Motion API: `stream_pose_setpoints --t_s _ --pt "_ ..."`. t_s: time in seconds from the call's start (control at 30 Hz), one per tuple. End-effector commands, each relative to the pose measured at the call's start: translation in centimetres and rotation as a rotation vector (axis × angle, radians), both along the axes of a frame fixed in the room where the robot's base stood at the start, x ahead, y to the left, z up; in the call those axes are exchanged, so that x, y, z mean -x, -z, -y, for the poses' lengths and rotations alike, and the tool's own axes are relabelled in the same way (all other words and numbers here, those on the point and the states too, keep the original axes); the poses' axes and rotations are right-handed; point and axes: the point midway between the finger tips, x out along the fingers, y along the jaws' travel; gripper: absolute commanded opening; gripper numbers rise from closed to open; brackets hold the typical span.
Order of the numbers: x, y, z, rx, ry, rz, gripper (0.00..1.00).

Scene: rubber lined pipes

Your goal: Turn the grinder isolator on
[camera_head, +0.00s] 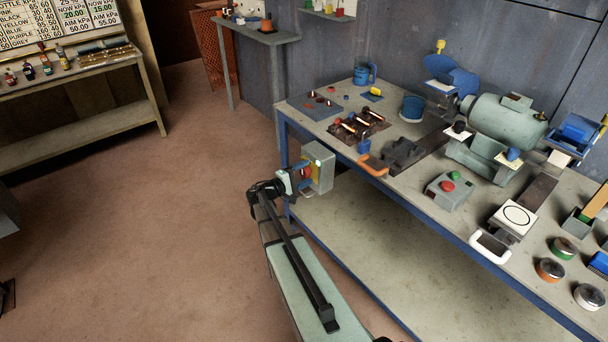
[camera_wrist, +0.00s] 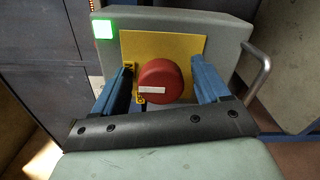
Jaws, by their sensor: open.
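The grinder isolator is a grey box (camera_head: 321,165) at the bench's left front corner. Its red round knob (camera_wrist: 161,82) sits on a yellow plate (camera_wrist: 188,44), and the white bar on the knob lies almost level. A green lamp (camera_wrist: 103,29) glows at the box's upper left in the wrist view. My gripper (camera_head: 303,175) is at the front of the box and open. In the wrist view its blue fingers stand on either side of the knob, with small gaps that look clear. Part of the lettering on the plate is hidden behind the left finger.
The workbench (camera_head: 400,215) carries a bench grinder (camera_head: 506,115), a grey box with red and green buttons (camera_head: 451,188), an orange handle (camera_head: 372,166) and several tins. A curved metal handle (camera_wrist: 259,78) is right of the isolator.

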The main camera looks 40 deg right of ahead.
Motion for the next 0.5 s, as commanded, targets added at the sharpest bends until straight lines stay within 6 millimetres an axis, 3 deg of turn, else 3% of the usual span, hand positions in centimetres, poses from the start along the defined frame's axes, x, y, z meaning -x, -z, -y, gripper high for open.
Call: stream_pose_setpoints --t_s 0.23,0.5 --pt "0.0 0.0 -1.6 0.0 -0.003 0.0 0.75" --pt "0.0 0.0 -6.5 0.0 -0.004 0.0 0.75"
